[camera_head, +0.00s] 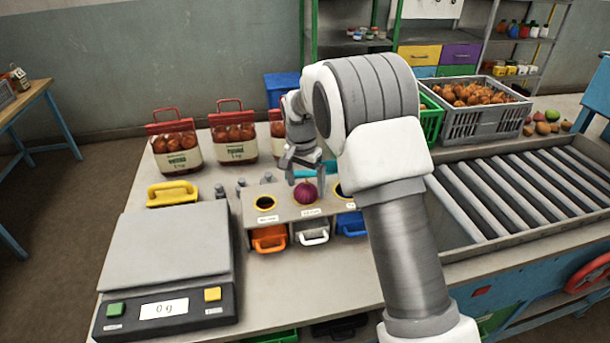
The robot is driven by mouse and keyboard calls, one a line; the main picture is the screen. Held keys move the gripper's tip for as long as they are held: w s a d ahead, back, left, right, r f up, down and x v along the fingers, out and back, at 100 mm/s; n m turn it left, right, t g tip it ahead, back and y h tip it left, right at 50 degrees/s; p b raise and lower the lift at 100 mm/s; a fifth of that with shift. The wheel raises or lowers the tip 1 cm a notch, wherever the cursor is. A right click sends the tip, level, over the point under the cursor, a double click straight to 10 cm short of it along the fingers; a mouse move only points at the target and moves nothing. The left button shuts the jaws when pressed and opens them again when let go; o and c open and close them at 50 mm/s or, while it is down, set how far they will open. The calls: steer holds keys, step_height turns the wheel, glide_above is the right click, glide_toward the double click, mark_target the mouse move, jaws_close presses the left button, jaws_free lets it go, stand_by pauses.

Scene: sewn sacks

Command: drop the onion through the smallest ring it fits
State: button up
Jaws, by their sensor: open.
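A purple-red onion (305,192) sits at the middle ring of a grey sizing box (285,213). It appears to rest in or on that ring, and I cannot tell how deep. The left ring (265,203) is yellow-rimmed, dark and empty. The right ring (344,191) is partly hidden by my arm. My gripper (306,180) is open just above the onion, fingers pointing down; whether they touch it is unclear. Under the rings are an orange drawer (269,240), a white drawer (312,232) and a blue drawer (352,224).
A scale (168,255) reading 0 g stands at the front left. Filled onion sacks (177,145) stand behind the box. A yellow-handled tool (172,193) lies near the scale. A grey crate of onions (475,115) and a roller conveyor (530,195) are at right. Bare table lies in front of the box.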

mark_target(301, 194)
step_height(301, 194, up, 17)
steer(key=s+a, duration=0.1)
steer(key=shift+s+r, duration=0.15)
steer(key=shift+s, duration=0.2)
stand_by(1.5)
